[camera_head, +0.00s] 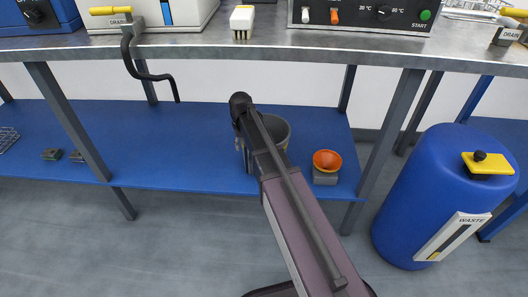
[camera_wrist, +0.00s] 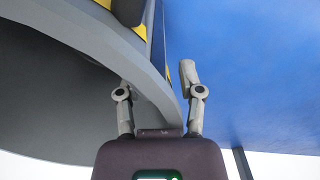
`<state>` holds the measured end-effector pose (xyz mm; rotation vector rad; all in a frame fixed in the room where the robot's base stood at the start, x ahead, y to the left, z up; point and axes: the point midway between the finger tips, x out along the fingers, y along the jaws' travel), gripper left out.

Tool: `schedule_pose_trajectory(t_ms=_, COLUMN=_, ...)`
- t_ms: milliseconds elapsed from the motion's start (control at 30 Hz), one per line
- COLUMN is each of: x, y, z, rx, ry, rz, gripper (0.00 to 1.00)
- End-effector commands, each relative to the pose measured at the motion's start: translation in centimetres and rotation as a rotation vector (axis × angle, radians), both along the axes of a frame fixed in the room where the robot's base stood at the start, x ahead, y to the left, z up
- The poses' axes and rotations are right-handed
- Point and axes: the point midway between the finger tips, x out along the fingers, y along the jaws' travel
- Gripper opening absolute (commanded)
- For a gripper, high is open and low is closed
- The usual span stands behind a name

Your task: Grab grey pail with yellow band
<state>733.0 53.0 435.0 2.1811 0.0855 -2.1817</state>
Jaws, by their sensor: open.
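The grey pail (camera_head: 279,130) stands on the blue lower shelf in the head view, partly hidden behind my arm. Its curved grey rim fills much of the upper left of the wrist view (camera_wrist: 130,60), with bits of yellow and a dark part at the top. My gripper (camera_wrist: 155,82) is open, with the pail's wall passing between its two fingers. One finger is on the dark grey side and the other is over the blue side. I cannot tell whether either finger touches the wall. In the head view my arm hides the gripper.
An orange bowl (camera_head: 327,160) on a grey block stands right of the pail. A metal bench top (camera_head: 330,45) with devices hangs over the shelf. Its grey legs flank the space. A blue waste drum (camera_head: 425,190) stands at the right. The shelf left of the pail is mostly clear.

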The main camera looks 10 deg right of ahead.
Motion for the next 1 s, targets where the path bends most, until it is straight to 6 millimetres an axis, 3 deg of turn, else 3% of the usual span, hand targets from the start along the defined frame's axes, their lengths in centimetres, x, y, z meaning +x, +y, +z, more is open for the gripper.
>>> schedule_pose_trajectory(t_ms=367, x=0.00, y=0.00, z=0.02, rx=0.000, ry=0.000, rz=0.000, gripper=0.49)
schedule_pose_trajectory(t_ms=533, x=0.00, y=0.00, z=0.02, rx=0.000, ry=0.000, rz=0.000, gripper=0.04)
schedule_pose_trajectory(t_ms=567, x=0.00, y=0.00, z=0.02, rx=0.000, ry=0.000, rz=0.000, gripper=0.00)
schedule_pose_trajectory(t_ms=1000, x=0.00, y=0.02, z=0.06, rx=0.001, ry=0.000, rz=0.000, gripper=0.00)
